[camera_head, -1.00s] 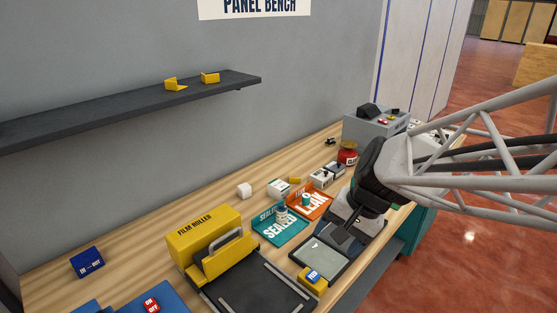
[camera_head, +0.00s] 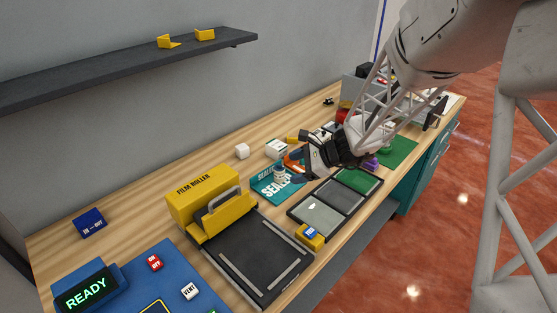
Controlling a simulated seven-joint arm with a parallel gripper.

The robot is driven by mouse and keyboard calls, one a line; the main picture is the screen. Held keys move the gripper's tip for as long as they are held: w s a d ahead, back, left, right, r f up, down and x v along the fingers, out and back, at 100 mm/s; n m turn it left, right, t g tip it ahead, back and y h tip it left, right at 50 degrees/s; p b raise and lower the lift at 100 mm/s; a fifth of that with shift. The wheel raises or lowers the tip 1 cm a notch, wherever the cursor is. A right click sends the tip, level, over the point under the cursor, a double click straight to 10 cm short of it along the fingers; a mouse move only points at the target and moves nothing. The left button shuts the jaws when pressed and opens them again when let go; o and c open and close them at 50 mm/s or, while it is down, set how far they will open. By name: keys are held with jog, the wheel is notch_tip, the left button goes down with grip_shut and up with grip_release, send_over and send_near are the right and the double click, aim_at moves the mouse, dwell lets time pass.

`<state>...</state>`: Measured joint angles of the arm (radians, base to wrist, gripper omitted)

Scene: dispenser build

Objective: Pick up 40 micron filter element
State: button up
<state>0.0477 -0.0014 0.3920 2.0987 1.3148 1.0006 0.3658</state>
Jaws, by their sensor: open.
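No item in the head view can be read as the 40 micron filter element; labels on the small parts are too small or hidden. My gripper (camera_head: 299,167) is open and points left, over the right side of the teal SEALED tray (camera_head: 262,190). A small grey and white bottle-like item (camera_head: 279,176) stands on that tray, just left of my gripper; I cannot tell whether they touch. The orange tray (camera_head: 292,160) is mostly hidden behind my gripper. A small purple thing (camera_head: 371,163) shows under my forearm, near the green mat (camera_head: 400,151).
The yellow film roller (camera_head: 207,197) stands left with a dark plate before it. A black-framed panel (camera_head: 320,216) and a small yellow block (camera_head: 310,236) lie at the front edge. A dark shelf (camera_head: 120,70) is above.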

aim_at(279, 173)
jog(key=w+f+m+t, duration=0.1)
jog(key=w+f+m, duration=0.1)
jog(key=w+f, duration=0.2)
jog(key=w+d+f+m+t, duration=0.1)
jog(key=w+f+m, duration=0.2)
jog(key=f, duration=0.1)
jog(key=w+f+m+t+y, duration=0.1)
jog(key=w+f+m, duration=0.1)
jog(key=w+f, duration=0.2)
jog(key=shift+w+d+f+m+t, duration=0.2)
jog(key=shift+w+m+t, duration=0.1)
jog(key=shift+m+t, duration=0.1)
jog(key=shift+a, duration=0.15)
jog(key=shift+x, duration=1.25)
jog(key=shift+x, duration=2.55)
jog(key=shift+a, duration=0.1)
jog(key=c, duration=1)
